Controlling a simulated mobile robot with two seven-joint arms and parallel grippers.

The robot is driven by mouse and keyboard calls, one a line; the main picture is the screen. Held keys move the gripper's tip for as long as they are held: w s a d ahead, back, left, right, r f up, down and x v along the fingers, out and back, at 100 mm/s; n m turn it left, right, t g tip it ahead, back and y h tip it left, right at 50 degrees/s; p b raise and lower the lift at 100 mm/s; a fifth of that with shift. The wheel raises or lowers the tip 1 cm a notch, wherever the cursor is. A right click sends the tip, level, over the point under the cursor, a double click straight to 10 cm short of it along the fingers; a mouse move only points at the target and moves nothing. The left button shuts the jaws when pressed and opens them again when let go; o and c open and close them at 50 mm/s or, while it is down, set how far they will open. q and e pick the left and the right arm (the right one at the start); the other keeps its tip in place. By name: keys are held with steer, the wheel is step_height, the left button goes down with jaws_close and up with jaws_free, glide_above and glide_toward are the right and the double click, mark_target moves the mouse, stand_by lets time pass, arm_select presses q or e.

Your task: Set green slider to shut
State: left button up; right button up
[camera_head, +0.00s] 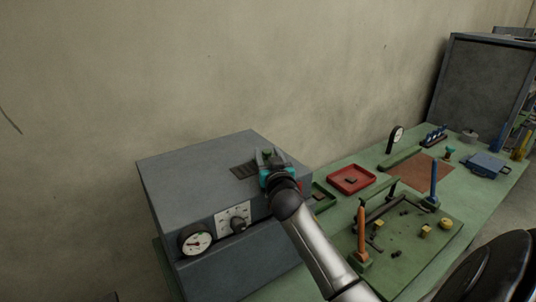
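A grey box-shaped machine (195,175) stands at the left end of the green bench. My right gripper (268,157) is at the right side of the machine's top, pointing away from me. A small green piece, seemingly the green slider (267,152), shows between its fingertips. The fingers look apart around it, but whether they press on it is too small to tell. The gripper hides the slider's base and track, so its setting cannot be read. My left gripper is not in view.
A dark slotted plate (243,170) lies left of the gripper. Right of the machine are a red tray (351,179), an orange post (361,235) and a blue post (434,180). A wall rises behind.

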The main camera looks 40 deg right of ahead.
jaws_close()
stand_by(1.1)
